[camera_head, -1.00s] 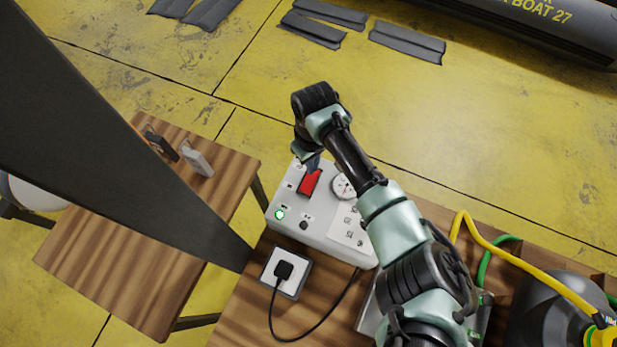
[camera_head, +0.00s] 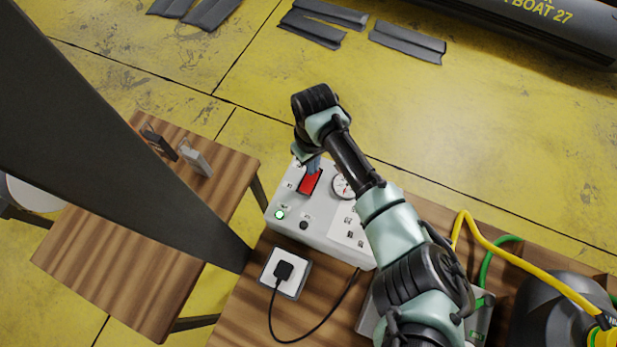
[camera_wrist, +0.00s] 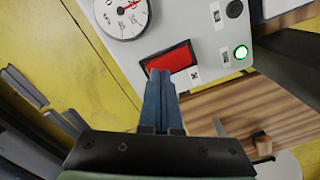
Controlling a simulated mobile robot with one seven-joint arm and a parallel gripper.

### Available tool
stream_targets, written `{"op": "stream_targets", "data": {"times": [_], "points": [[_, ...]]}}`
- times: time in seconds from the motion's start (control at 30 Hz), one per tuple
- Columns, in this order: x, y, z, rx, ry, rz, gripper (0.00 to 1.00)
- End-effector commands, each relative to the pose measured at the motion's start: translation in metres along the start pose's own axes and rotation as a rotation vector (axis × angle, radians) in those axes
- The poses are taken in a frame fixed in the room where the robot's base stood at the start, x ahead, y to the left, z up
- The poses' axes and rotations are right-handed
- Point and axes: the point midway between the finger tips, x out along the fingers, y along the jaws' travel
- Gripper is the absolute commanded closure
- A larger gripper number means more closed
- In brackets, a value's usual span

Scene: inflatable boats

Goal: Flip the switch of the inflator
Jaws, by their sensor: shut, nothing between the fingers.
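The inflator is a white box (camera_head: 325,236) on the wooden table, with a red rocker switch (camera_head: 309,182), a round gauge (camera_head: 343,186) and a lit green lamp (camera_head: 280,214). In the wrist view the red switch (camera_wrist: 172,58) sits in a dark frame, with the gauge (camera_wrist: 121,14) at upper left and the green lamp (camera_wrist: 241,52) at right. My gripper (camera_wrist: 160,74) is shut and empty, its blue fingertips at the lower edge of the switch. I cannot tell whether they touch it. In the head view my gripper (camera_head: 313,165) is at the switch's far end, partly hidden by my wrist.
A socket with a black plug (camera_head: 284,270) and cable lies in front of the inflator. A yellow hose (camera_head: 490,240) and a dark tank (camera_head: 545,312) stand at right. A smaller wooden table (camera_head: 120,265) is at left.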

Motion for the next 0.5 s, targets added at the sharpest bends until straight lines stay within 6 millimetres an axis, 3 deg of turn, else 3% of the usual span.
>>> {"op": "stream_targets", "data": {"times": [0.5], "points": [[0.0086, -0.0003, 0.0, 0.0, 0.0, -0.001, 1.0]]}}
